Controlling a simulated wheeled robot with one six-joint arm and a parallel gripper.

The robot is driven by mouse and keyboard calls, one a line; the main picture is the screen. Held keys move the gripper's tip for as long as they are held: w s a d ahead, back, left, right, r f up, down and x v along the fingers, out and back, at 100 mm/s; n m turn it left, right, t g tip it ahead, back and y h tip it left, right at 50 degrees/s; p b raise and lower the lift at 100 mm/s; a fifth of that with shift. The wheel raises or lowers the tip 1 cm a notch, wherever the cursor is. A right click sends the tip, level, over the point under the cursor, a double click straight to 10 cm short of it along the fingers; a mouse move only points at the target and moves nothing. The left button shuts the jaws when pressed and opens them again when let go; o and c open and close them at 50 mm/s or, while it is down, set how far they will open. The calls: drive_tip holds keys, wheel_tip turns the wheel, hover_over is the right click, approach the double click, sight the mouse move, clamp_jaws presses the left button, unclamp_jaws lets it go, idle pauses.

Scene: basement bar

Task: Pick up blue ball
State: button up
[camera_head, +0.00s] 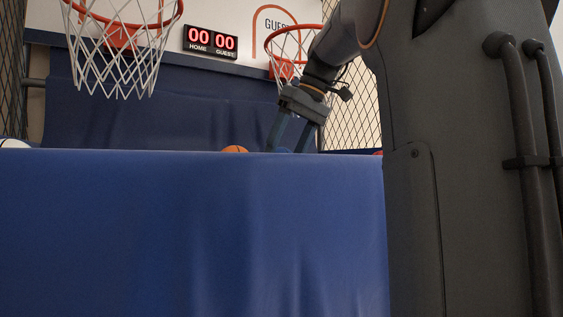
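A small blue top, which looks like the blue ball (284,150), just shows above the padded front edge. Most of it is hidden behind that edge. My gripper (290,145) points down over the far side of the edge, with its two fingers apart. The blue top shows between the fingertips, low down. The tips are partly hidden, so I cannot tell whether they touch the ball.
A blue padded front wall (190,230) fills the lower view. An orange ball (235,149) lies left of my gripper, and a white ball (14,143) at far left. A red hoop (290,30) with a net hangs close behind my arm; another hoop (122,24) is left.

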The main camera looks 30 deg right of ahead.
wheel_tip(320, 180, up, 10)
idle(0.6)
drive_tip(key=shift+d, duration=0.1)
idle(0.9)
